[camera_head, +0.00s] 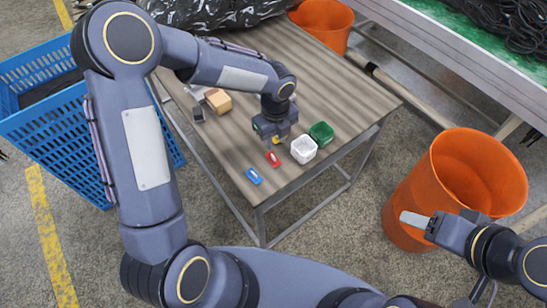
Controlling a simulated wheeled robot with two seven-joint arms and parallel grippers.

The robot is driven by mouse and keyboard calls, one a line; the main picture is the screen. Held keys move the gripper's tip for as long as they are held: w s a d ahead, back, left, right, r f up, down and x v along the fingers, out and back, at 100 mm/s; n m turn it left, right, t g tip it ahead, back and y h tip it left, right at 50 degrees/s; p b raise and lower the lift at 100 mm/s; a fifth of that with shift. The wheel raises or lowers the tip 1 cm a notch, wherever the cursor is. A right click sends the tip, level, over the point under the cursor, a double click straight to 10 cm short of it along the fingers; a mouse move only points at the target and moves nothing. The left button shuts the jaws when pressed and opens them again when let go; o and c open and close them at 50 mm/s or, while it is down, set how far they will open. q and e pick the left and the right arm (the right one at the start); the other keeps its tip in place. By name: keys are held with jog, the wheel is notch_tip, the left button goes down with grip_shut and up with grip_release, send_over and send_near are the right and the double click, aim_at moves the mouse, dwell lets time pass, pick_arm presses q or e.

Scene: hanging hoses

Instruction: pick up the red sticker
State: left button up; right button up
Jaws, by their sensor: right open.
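The red sticker (272,158) is a small red piece with a pale middle. It lies on the table near its front edge. My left gripper (275,143) points down just behind it in the picture. Its fingers are small and partly hidden, so I cannot tell whether they are open or whether they touch anything. My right gripper (408,219) is open at the lower right, beside an orange bin and far from the sticker.
A blue piece (254,176), a white container (303,150) and a green container (321,132) stand near the sticker on the table (345,95). A tan box (218,101) is further back. An orange bin (440,180) stands right, a blue crate (50,135) left.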

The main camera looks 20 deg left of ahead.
aim_at(274, 157)
pick_arm(q)
notch_tip(274, 157, down, 8)
jog(key=shift+s+a, duration=0.1)
jog(key=shift+s, duration=0.05)
dwell(0.3)
jog(key=shift+c, duration=0.3)
grip_shut()
